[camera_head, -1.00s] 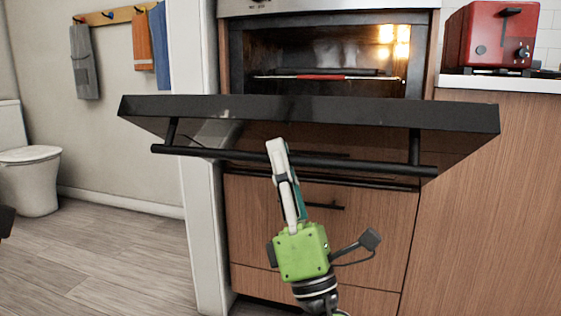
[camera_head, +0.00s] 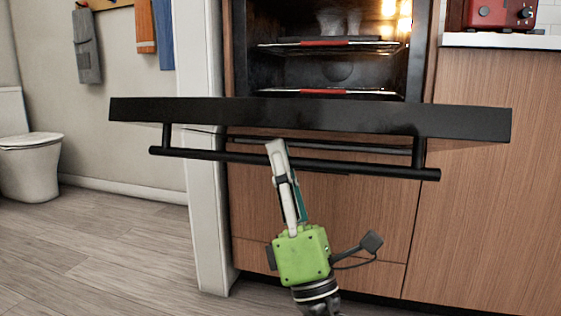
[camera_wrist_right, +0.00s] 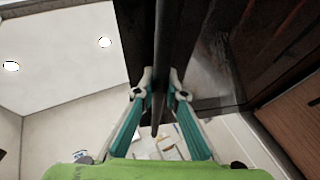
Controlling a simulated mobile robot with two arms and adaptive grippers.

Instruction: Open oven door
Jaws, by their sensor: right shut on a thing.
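The oven door (camera_head: 320,116) is swung down to nearly level, its black front edge facing me in the head view. Its black bar handle (camera_head: 370,168) runs below that edge. My right gripper (camera_head: 277,150) is at the handle, left of its middle, shut on it. In the right wrist view the handle (camera_wrist_right: 161,60) runs between the two fingers of the gripper (camera_wrist_right: 160,88). The lit oven cavity (camera_head: 335,70) shows above the door. My left gripper is not in view.
Two oven racks (camera_head: 330,93) with red front strips are inside the cavity. A wooden drawer front (camera_head: 345,215) lies below the door. A red toaster (camera_head: 497,13) stands on the counter at right. A white door frame (camera_head: 200,150) is close at left. Open floor lies farther left.

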